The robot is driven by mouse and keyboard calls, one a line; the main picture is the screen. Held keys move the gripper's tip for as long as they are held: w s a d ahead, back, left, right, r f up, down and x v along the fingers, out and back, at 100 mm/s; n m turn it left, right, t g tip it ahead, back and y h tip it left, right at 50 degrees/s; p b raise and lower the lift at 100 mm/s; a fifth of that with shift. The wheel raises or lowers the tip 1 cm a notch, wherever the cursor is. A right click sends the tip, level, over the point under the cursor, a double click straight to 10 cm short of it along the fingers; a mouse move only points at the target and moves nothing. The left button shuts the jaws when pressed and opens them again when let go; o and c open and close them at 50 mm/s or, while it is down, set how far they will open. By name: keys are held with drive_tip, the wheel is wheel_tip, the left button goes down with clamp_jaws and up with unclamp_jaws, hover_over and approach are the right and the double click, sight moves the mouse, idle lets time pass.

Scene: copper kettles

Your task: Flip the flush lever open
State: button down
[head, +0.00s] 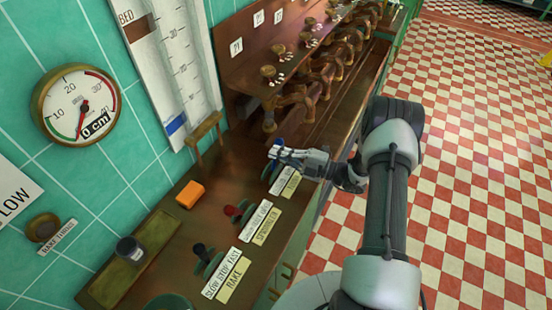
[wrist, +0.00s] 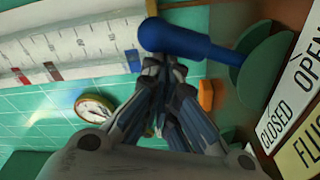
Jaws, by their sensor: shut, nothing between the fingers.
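The flush lever is a blue handle with a rounded end, seen in the wrist view (wrist: 190,42) on a round green base. In the head view its blue tip (head: 278,142) shows just behind my fingers. Its plate (wrist: 292,105) reads CLOSED and OPEN, above a yellowish label beginning FLU (wrist: 308,150). My gripper (head: 277,153) is shut and empty at the lever; in the wrist view the fingertips (wrist: 163,62) sit right at the blue end. I cannot tell whether they touch it. My fingers hide part of the lever in the head view.
A red lever (head: 233,211) and a black lever (head: 200,249) stand nearer on the same bench. An orange block (head: 190,194) lies left of them. A rack of copper taps (head: 300,100) stands beyond. The checkered floor (head: 470,150) is open on the right.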

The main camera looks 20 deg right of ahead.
drive_tip(key=shift+w+d, duration=0.25)
idle(0.5)
